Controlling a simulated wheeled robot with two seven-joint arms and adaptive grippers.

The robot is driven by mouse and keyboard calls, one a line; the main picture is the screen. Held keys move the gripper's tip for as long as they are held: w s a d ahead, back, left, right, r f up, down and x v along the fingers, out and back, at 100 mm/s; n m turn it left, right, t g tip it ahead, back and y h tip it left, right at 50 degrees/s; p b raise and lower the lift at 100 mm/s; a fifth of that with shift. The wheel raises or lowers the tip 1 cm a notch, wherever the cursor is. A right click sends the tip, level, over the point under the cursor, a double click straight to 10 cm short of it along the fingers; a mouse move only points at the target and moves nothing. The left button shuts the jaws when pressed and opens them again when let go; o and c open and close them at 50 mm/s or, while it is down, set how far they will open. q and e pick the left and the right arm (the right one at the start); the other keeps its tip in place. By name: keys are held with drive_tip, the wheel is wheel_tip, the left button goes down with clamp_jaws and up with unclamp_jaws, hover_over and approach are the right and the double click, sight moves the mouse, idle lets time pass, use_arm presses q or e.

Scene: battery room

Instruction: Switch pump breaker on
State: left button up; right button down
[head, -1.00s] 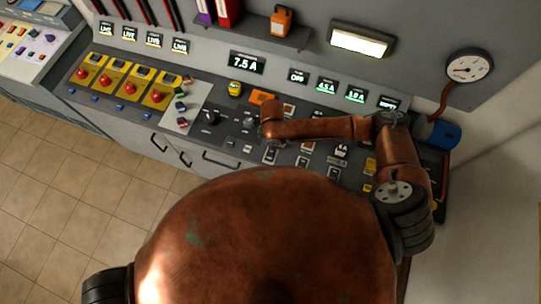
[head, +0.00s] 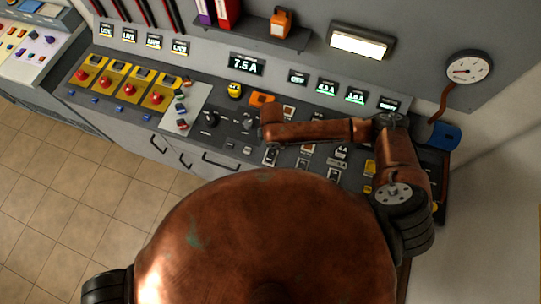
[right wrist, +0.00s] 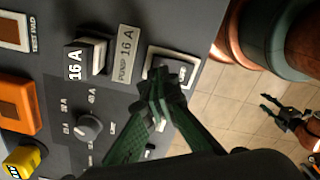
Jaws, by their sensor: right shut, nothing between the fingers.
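A label reading PUMP 16 A (right wrist: 125,52) is on the dark panel in the right wrist view. Beside it sits a white-framed switch (right wrist: 187,73), partly hidden by my fingers; its position cannot be told. On the label's other side is a black block marked 16 A (right wrist: 86,58). My right gripper (right wrist: 160,82) is shut and empty, its fingertips over or against the white-framed switch; contact cannot be told. In the head view my copper right arm crosses the console (head: 222,146) and hides the gripper. My left gripper (right wrist: 272,106) shows open over the floor.
A grey rotary knob (right wrist: 89,127), an orange block (right wrist: 17,105) and a yellow part (right wrist: 22,160) stand near the fingers. Red buttons on yellow plates (head: 120,89) are at the console's left. A 7.5 A display (head: 246,64) and a gauge (head: 468,69) are behind.

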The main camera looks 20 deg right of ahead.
drive_tip(key=shift+f+b, duration=0.45)
drive_tip(key=shift+f, duration=0.75)
idle(0.9)
wheel_tip(320, 180, up, 7)
drive_tip(key=p, duration=0.8)
drive_tip(key=shift+r, duration=0.1)
idle(0.3)
